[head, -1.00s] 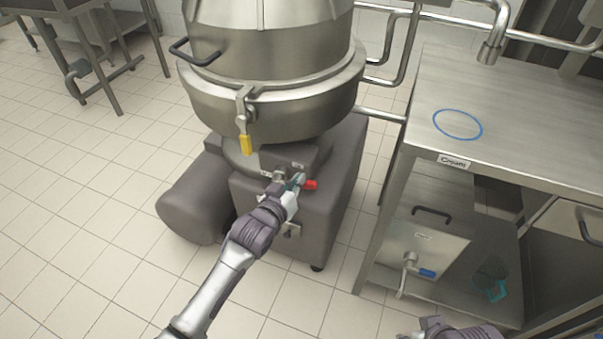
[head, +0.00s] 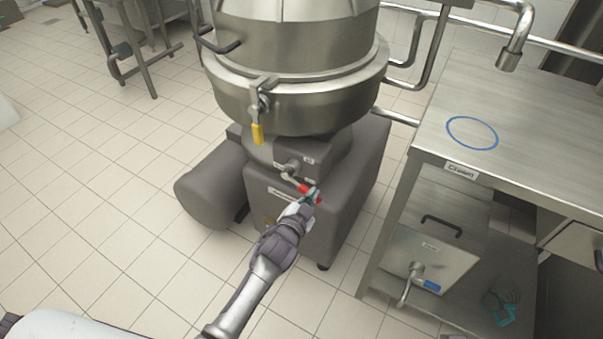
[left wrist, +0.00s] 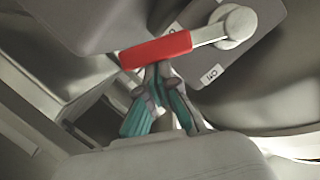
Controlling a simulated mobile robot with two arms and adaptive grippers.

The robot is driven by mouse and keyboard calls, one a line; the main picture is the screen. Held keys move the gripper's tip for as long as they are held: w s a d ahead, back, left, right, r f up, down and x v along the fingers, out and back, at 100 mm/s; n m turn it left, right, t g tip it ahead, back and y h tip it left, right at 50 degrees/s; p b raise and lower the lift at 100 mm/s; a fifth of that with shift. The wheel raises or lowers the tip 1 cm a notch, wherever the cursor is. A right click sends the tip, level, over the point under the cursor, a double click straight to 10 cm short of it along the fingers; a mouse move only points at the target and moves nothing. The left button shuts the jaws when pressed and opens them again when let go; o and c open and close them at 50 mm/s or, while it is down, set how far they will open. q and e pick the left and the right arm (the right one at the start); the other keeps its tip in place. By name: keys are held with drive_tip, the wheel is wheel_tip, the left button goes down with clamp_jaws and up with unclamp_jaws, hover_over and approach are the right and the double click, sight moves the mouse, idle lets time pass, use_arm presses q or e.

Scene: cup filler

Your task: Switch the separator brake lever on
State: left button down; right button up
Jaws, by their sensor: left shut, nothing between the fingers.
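The separator's brake lever (head: 305,188) has a red grip and slopes down to the right from its pivot on the grey machine housing. In the left wrist view its red grip (left wrist: 155,50) and pale metal arm run up to a round pivot at the upper right. My left gripper (head: 312,196) is at the outer part of the red grip. In the left wrist view its teal-padded fingers (left wrist: 158,74) are shut, with tips against or just below the grip and nothing between them. My right gripper does not show clearly.
The steel separator bowl (head: 300,95) with a yellow-handled latch (head: 257,133) stands above the lever. A steel table (head: 540,150) is at the right, with a blue-handled tap (head: 432,287) beneath it. A teal object (head: 502,312) on the lower shelf is unclear. Tiled floor at left is open.

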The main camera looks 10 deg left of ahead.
use_arm(q)
drive_tip(key=shift+a+f+m, duration=0.2)
drive_tip(key=shift+f+m, duration=0.1)
drive_tip(key=shift+f, duration=0.05)
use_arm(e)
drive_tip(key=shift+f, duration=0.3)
